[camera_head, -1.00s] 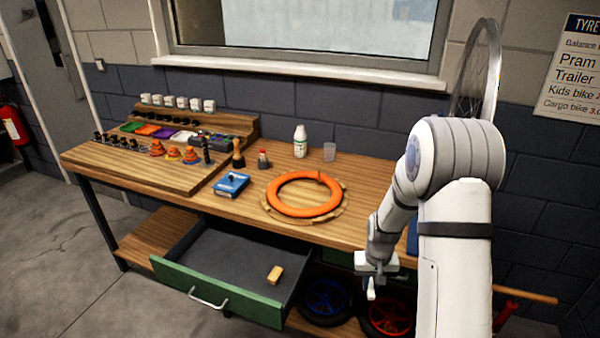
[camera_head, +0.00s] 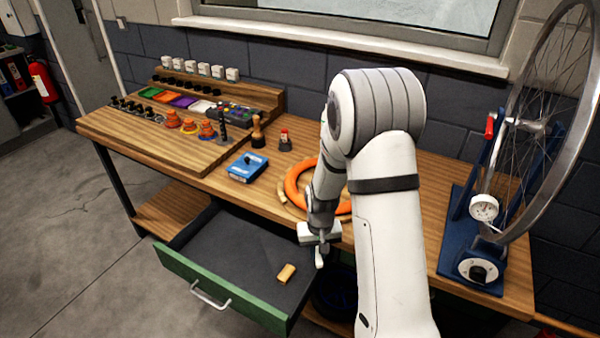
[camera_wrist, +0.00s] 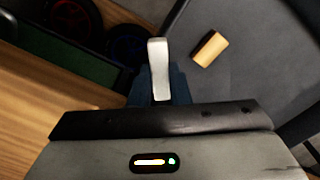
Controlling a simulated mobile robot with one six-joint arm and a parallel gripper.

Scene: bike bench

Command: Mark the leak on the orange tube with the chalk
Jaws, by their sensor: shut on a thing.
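The orange tube (camera_head: 293,185) lies as a ring on a round wooden stand on the bench, and my arm hides much of it. My gripper (camera_head: 321,246) is in front of the bench, near the right side of the open drawer. It is shut on the white chalk (camera_wrist: 158,68), which sticks out from the jaws in the wrist view. The chalk's tip (camera_head: 320,260) points down in the head view. The chalk is apart from the tube. I cannot make out the leak on the tube.
The open green drawer (camera_head: 215,302) juts out from the bench with a small tan block (camera_head: 286,273) inside. A blue box (camera_head: 246,167) stands left of the tube. A wheel in a blue truing stand (camera_head: 458,240) takes up the right end.

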